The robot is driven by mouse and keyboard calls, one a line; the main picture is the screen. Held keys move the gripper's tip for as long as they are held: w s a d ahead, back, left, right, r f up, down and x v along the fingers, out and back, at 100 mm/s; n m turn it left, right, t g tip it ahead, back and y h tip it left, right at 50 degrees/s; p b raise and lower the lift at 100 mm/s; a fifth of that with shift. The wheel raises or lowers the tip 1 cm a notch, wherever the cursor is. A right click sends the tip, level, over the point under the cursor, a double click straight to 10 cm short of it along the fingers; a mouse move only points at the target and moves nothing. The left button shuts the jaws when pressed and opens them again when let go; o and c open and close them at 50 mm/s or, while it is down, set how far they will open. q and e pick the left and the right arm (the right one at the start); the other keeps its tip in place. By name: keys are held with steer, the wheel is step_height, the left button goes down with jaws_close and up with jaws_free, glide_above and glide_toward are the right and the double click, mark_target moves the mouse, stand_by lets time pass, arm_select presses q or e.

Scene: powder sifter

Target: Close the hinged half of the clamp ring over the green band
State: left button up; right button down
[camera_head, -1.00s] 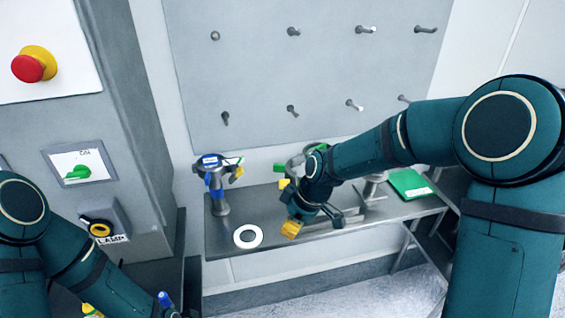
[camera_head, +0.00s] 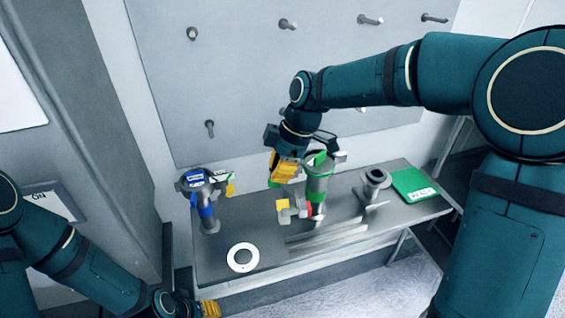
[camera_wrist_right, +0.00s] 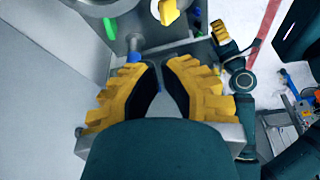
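The green-banded fitting (camera_head: 318,184) stands upright on the bench in the head view. A metal clamp with a yellow tab (camera_head: 283,204) and a red part sits low at its left front; I cannot tell how far its hinged half stands open. My right gripper (camera_head: 285,170) is left of the fitting's top, yellow fingers pointing down. In the right wrist view its fingers (camera_wrist_right: 160,70) are a narrow gap apart with nothing seen between them. A yellow knob (camera_wrist_right: 167,12) lies beyond. My left gripper (camera_head: 208,307) is low in the head view, its fingers unclear.
A blue-banded fitting (camera_head: 207,207) stands at the bench's left. A white ring (camera_head: 243,257) lies in front. A bare metal flanged fitting (camera_head: 375,180) and a green labelled box (camera_head: 412,185) are at the right. A pegboard (camera_head: 250,60) rises behind.

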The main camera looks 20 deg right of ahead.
mark_target(287, 192)
steer(key=x, duration=0.7)
steer(key=d, duration=0.4)
steer(key=shift+s+d+r, duration=0.1)
steer(key=shift+s+r, duration=0.1)
steer(key=shift+d, duration=0.1)
